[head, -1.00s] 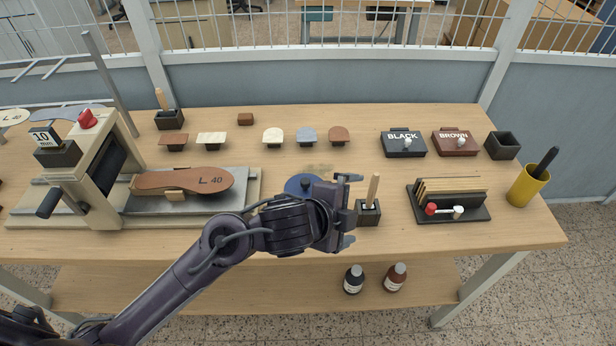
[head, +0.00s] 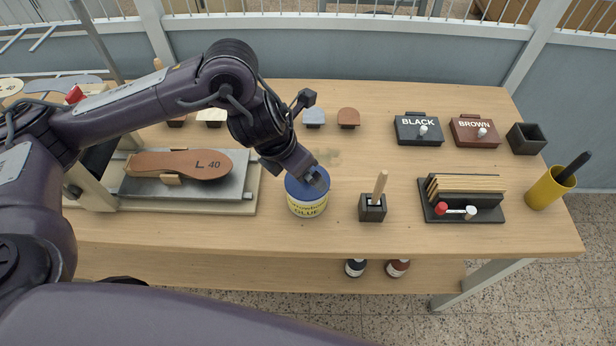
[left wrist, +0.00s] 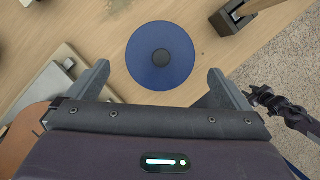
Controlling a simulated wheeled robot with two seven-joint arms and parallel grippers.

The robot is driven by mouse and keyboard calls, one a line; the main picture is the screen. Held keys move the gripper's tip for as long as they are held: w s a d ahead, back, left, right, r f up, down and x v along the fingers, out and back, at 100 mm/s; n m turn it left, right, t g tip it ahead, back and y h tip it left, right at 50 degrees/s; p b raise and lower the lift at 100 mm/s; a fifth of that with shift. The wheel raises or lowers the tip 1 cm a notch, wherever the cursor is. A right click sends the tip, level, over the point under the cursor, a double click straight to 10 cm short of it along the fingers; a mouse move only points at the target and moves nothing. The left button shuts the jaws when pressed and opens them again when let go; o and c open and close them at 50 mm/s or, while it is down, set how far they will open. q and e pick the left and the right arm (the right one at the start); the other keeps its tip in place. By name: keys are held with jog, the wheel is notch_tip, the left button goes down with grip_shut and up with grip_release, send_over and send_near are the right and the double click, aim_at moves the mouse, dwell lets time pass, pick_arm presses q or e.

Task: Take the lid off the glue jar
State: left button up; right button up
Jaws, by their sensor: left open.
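The glue jar (head: 307,204) stands on the bench, yellow labelled with a blue lid (head: 299,187) on it.
A holder with a wooden-handled tool (head: 373,207) stands close right of the jar. A press bed with a brown insole (head: 178,164) lies to the left. A black rack (head: 462,213) and a yellow cup (head: 549,188) are further right. Bare bench lies in front.

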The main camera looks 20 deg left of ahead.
aim_at(303, 191)
pick_arm(q)
jog(key=shift+w+d+f+p, duration=0.15)
jog(key=shift+f+p, duration=0.15)
jog(key=shift+f, duration=0.15)
jog(key=p+x, duration=0.1)
jog(key=x, duration=0.2)
jog(key=shift+w+d+f, duration=0.1)
jog(key=shift+w+f, duration=0.05)
jog(key=shift+f, duration=0.15)
jog(key=shift+w+f, duration=0.15)
jog(key=shift+f, duration=0.25)
jog(key=c, duration=0.7)
